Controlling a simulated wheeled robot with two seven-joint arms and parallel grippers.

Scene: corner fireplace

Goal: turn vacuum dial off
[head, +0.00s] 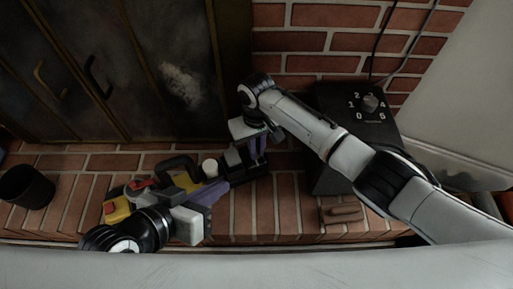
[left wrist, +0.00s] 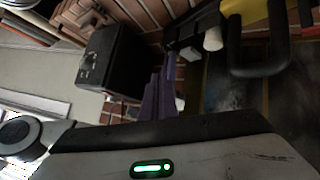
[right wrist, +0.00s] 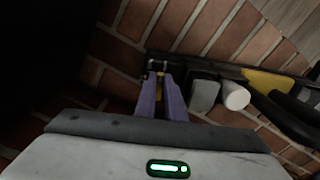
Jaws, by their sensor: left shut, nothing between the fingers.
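The dial (head: 370,103) is a round dark knob ringed by white numerals on the top of a black box (head: 328,170), at the right in the head view. Its setting is too small to read. The dial also shows side-on in the left wrist view (left wrist: 88,66). My left gripper (head: 212,190) is shut and empty, low over the yellow, grey and black tool on the brick ledge, well left of the dial. My right gripper (head: 258,158) points down at the tool's black end, left of the box. Its purple fingertips (right wrist: 160,76) are close together; whether they grip anything is unclear.
The yellow and black tool (head: 118,210) lies on the brick ledge (head: 285,212). A black cup (head: 26,187) stands at far left, and a brown block (head: 342,213) lies in front of the box. Dark metal doors (head: 165,60) stand behind. My right forearm passes close before the box.

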